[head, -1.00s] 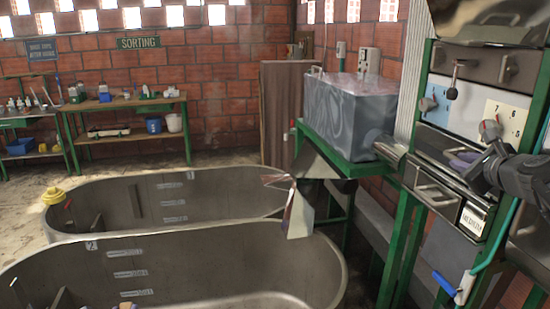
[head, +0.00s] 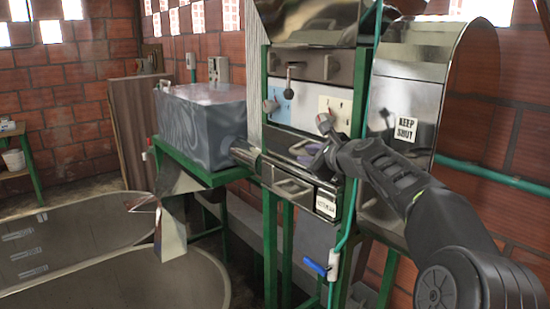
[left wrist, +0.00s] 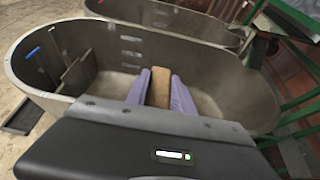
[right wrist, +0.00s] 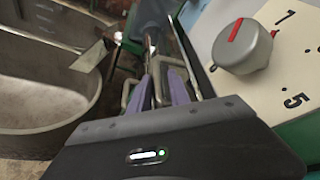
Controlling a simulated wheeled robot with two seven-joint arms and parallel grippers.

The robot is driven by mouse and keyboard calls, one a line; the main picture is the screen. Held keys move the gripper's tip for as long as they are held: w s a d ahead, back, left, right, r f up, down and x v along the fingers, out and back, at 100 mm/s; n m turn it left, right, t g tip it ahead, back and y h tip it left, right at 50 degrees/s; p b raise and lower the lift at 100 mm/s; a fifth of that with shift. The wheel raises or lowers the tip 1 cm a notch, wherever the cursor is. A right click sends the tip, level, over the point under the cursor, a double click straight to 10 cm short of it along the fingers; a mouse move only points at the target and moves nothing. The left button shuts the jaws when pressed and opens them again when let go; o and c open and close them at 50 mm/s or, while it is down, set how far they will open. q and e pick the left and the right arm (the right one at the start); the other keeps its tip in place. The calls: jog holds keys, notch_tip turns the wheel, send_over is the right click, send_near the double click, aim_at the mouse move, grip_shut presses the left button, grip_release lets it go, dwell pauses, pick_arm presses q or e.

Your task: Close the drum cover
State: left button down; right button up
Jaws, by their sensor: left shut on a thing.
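A shiny curved metal cover (head: 462,105) stands at the right of the machine in the head view. A "KEEP SHUT" label (head: 405,128) is on the flat metal panel beneath its arch. I cannot tell how the cover is hinged. My right gripper (head: 305,150) is at the machine's front, below the dial panel and left of the cover. In the right wrist view its purple fingers (right wrist: 164,88) are apart, with a metal handle just beyond them. In the left wrist view my left gripper (left wrist: 160,88) is shut on a tan block (left wrist: 159,90), above a metal tank.
The dial panel (head: 334,112) is close above my right gripper. A teal pipe (head: 353,200) with a blue-handled valve (head: 318,268) runs down the machine. A grey box (head: 203,115) stands on a green frame. Metal tanks (head: 165,285) fill the lower left.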

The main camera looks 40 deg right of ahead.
jog(key=v, duration=1.1)
jog(key=shift+s+b, duration=0.2)
jog(key=shift+b, duration=0.1)
jog(key=shift+f, duration=0.1)
